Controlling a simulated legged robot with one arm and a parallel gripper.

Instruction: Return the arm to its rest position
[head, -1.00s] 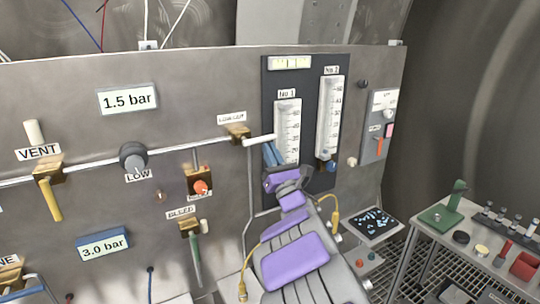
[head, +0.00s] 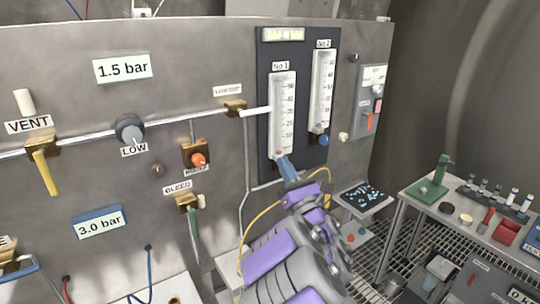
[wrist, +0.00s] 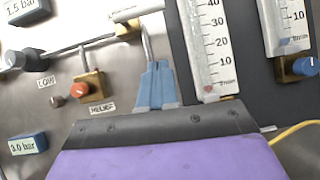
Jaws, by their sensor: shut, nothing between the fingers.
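My gripper (head: 284,160) has blue fingers and points up at the panel, just below the No 1 flow tube (head: 283,115). In the wrist view my gripper (wrist: 157,68) shows its blue fingers together, with nothing between them. The fingers appear left of the No 1 tube (wrist: 208,45) there, over bare grey panel. My purple and grey arm (head: 268,258) is extended forward from the bottom of the head view.
The wall panel carries a white-handled valve (head: 255,111), a yellow lever (head: 44,173), a LOW knob (head: 130,130) and a red relief knob (head: 198,159). A yellow cable (head: 262,220) runs beside my arm. A bench (head: 415,190) with tools stands right, above grating.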

